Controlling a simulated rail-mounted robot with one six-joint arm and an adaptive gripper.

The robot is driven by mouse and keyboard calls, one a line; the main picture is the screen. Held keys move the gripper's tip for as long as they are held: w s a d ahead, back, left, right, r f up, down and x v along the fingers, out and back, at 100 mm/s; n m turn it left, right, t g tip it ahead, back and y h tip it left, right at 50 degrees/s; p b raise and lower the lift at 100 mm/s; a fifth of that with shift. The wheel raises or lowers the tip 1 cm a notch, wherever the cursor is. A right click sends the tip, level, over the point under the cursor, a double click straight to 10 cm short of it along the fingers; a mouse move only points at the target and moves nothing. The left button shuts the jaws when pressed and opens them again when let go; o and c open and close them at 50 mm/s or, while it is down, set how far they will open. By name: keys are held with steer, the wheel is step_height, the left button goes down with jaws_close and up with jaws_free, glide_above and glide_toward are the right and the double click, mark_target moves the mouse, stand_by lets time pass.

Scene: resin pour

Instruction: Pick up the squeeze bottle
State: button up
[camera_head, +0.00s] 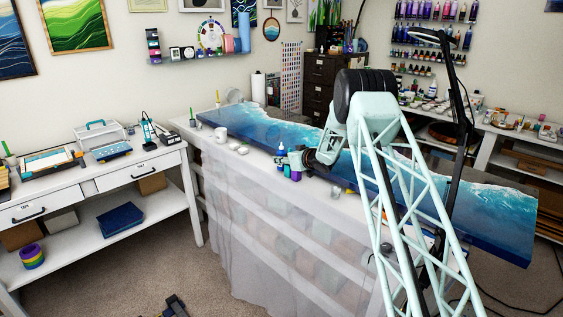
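A small blue bottle with a pointed tip (281,151), which looks like the squeeze bottle, stands upright near the front edge of the long table (243,160). My gripper (291,160) is low over the table, just to the right of the bottle and close to it. Its fingers are small and dark here. I cannot tell whether they touch the bottle or are open or shut. Small green and purple containers (292,173) stand right below the gripper, at the table's front edge.
A long blue resin wave panel (262,131) lies along the table behind the bottle. White cups (220,134) stand to the left, and small cups (337,191) to the right. A translucent sheet (262,225) hangs from the front edge. A white side desk (130,180) is at the left.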

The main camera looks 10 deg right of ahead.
steer(key=shift+r+p, duration=0.75)
steer(key=shift+r, duration=3.65)
steer(key=shift+o, duration=1.2)
steer(key=shift+s+r, duration=0.1)
